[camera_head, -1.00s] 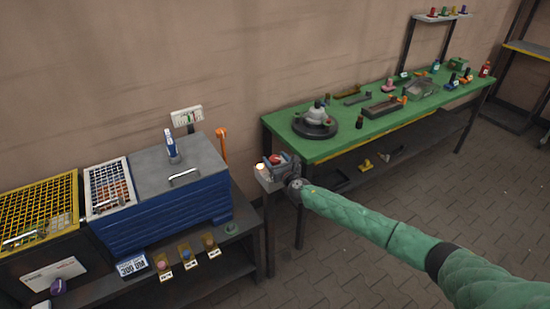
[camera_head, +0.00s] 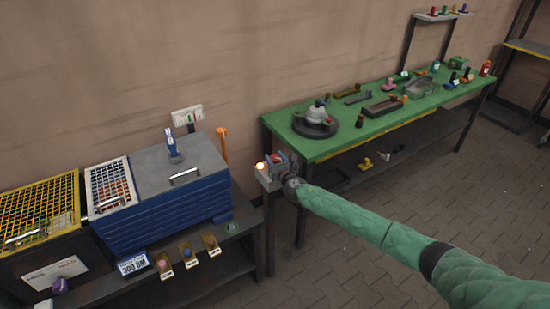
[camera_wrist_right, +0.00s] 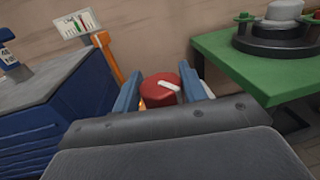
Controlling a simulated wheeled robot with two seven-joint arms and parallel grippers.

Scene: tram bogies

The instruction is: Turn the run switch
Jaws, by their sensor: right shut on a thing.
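The run switch is a red round knob (camera_wrist_right: 160,90) with a white pointer bar, and it shows between the two blue fingers of my right gripper (camera_wrist_right: 159,88) in the right wrist view. The gripper is shut on the knob. In the head view my right gripper (camera_head: 278,165) is at the switch box (camera_head: 268,179), which stands on a post between the blue cabinet and the green table. A lit orange-white lamp (camera_head: 260,166) is on the box, left of the gripper. The gripper hides most of the knob in the head view. My left gripper is not in view.
The green table (camera_head: 340,147) with a round black fixture (camera_head: 316,123) is close to the right of the box. A blue cabinet (camera_head: 165,215) is to the left, with an orange handle (camera_head: 222,145) behind. A gauge panel (camera_head: 187,116) is on the wall.

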